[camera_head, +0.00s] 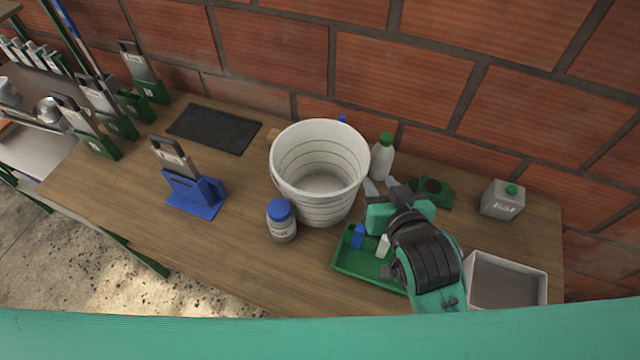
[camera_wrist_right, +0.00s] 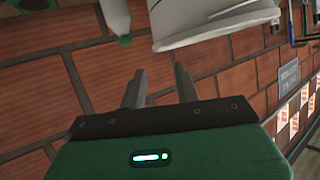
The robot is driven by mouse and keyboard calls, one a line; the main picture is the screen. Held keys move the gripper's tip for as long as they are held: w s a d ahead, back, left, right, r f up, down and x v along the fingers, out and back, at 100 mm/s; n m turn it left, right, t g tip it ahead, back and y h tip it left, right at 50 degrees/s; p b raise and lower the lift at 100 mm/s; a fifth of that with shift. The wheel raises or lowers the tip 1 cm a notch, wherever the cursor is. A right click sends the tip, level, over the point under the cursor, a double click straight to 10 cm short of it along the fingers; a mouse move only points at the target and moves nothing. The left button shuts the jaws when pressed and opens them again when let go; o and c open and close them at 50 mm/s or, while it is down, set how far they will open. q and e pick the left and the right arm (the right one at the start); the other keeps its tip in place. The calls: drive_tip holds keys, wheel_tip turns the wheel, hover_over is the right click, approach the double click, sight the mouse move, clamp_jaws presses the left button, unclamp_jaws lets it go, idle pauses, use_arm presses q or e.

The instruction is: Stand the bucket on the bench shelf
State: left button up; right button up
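The white ribbed bucket (camera_head: 318,205) is upright and empty, on the wooden bench top (camera_head: 245,255) as far as I can see. It also shows, partly cropped, at the top of the right wrist view (camera_wrist_right: 205,30). My right gripper (camera_head: 378,188) is just right of the bucket. In the wrist view its two fingers (camera_wrist_right: 160,72) are apart with nothing between them, and the bucket lies beyond the tips. I cannot tell whether a finger touches the bucket. My left gripper is not in view. No separate shelf is identifiable.
A blue-lidded jar (camera_head: 281,222) stands close in front of the bucket. A green-capped bottle (camera_head: 383,158) is behind my gripper, a green tray (camera_head: 350,265) below it. A grey box (camera_head: 508,290) and canister (camera_head: 502,200) are right. A blue holder (camera_head: 195,193) and dark mat (camera_head: 213,129) are left.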

sight(367, 159)
drive_tip(key=p+x, duration=0.1)
drive_tip(key=x, duration=0.2)
drive_tip(key=p+x, duration=0.1)
drive_tip(key=x, duration=0.2)
drive_tip(key=p+x, duration=0.2)
drive_tip(key=x, duration=0.2)
drive_tip(key=shift+w+d+r, duration=0.2)
drive_tip(key=shift+w+d, duration=0.05)
drive_tip(key=shift+w, duration=0.05)
drive_tip(key=shift+w+a+f, duration=0.1)
drive_tip(key=shift+w+f, duration=0.1)
drive_tip(key=shift+w, duration=0.15)
clamp_jaws()
drive_tip(key=shift+s+f, duration=0.15)
drive_tip(key=shift+f, duration=0.05)
idle(0.6)
